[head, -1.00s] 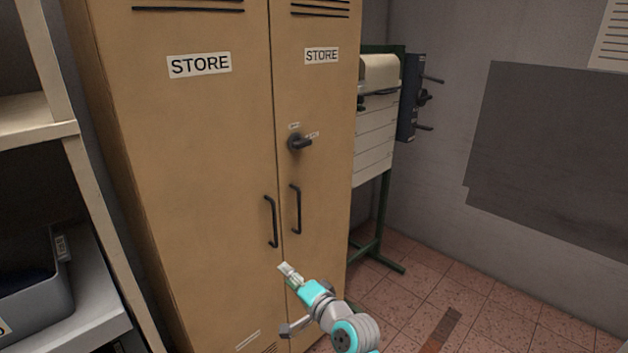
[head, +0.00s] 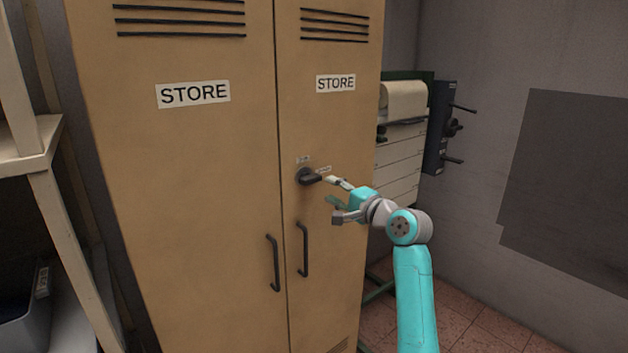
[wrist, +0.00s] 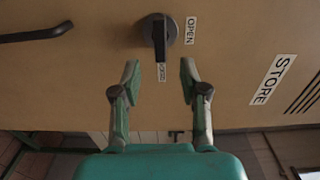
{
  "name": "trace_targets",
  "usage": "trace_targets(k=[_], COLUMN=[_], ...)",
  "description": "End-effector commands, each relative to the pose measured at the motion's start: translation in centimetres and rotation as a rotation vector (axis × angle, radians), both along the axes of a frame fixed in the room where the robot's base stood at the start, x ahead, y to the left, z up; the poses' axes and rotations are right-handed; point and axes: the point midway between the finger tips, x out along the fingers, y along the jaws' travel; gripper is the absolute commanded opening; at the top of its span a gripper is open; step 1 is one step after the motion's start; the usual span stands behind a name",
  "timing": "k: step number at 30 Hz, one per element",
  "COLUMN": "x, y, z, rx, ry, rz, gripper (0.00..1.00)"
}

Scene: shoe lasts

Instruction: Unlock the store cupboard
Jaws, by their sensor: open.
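The tan store cupboard (head: 205,190) has two shut doors. A dark turn knob (head: 310,177) is on its right door; it also shows in the wrist view (wrist: 158,38). The knob's lever points right in the head view, towards a small label (wrist: 162,73) too small to read surely. An OPEN label (wrist: 190,30) sits above the knob, to its right in the wrist view. My gripper (wrist: 160,66) is open and empty, its fingertips just short of the knob, one to each side of the lever's line. In the head view my gripper (head: 333,190) is right of and slightly below the knob.
Two dark pull handles (head: 274,263) (head: 303,249) are below the knob. A green-framed stand with a paper roll (head: 404,101) and a dark wall unit with levers (head: 439,128) stand to the right. A pale shelf (head: 30,145) is at left. Some floor (head: 470,315) is clear.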

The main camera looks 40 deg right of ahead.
Motion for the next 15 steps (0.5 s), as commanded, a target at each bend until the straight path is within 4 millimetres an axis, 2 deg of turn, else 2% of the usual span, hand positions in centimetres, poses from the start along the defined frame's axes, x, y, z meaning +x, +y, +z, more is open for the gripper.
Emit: trace_targets(k=[9,15], x=[5.6,8.2], y=[0.3,0.3], z=[0.1,0.1], rx=[-0.001,-0.002], ry=[-0.001,0.000], rz=[0.001,-0.001], gripper=[0.44,0.44])
